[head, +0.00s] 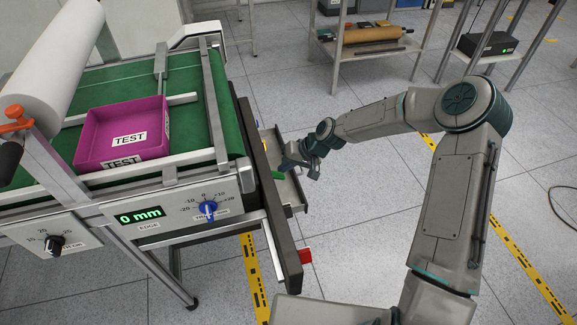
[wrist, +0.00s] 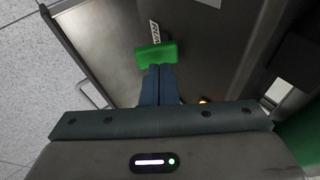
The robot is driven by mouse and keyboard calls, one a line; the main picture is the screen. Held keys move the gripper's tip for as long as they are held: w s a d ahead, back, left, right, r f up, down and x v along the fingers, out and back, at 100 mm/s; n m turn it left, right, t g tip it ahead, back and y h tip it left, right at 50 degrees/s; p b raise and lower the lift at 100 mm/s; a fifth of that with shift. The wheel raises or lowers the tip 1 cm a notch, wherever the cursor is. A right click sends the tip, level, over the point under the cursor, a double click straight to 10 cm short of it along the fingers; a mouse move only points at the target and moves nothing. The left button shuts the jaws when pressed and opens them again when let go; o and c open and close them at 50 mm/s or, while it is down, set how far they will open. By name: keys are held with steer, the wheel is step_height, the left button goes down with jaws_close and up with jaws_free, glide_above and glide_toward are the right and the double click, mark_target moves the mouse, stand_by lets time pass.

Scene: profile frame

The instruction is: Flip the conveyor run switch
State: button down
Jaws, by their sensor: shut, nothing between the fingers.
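The run switch (wrist: 155,56) is a bright green block on a dark metal panel, with a partly readable label (wrist: 154,32) just beyond it in the wrist view. In the head view the green switch (head: 278,175) shows at the right side of the conveyor (head: 215,95). My gripper (wrist: 160,68) is shut and empty, its blue-grey fingertips at the near edge of the switch. I cannot tell whether they touch it. In the head view my gripper (head: 286,168) is small and beside the switch, at the end of my outstretched arm.
A magenta TEST bin (head: 123,135) sits on the green belt. A "0 mm" display (head: 139,215), a blue knob (head: 208,208) and a black knob (head: 55,243) are on the conveyor's front. Shelves (head: 375,48) stand behind.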

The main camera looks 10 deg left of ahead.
stand_by(0.3)
steer(key=w+p+v, duration=0.1)
steer(key=p+v, duration=0.1)
steer(key=v, duration=1.1)
steer(key=shift+w+d, duration=0.2)
steer(key=shift+d, duration=0.4)
steer(key=s+d+r+m+h+p, duration=0.1)
steer(key=s+d+r+h+p, duration=0.1)
steer(key=s+d+r, duration=0.3)
steer(key=s+d+r+m+t+h+p, duration=0.1)
steer(key=s+d+r+h+p, duration=0.2)
steer(key=s+d+r, duration=0.3)
steer(key=s+d+r+m+t+h+p, duration=0.1)
steer(key=s+d+r, duration=0.5)
steer(key=s+r, duration=0.7)
steer(key=s+h+p, duration=0.1)
steer(key=s, duration=0.1)
steer(key=shift+s+d+r+m+p, duration=0.25)
steer(key=shift+s+r+m+p, duration=0.05)
steer(key=shift+s+m, duration=0.1)
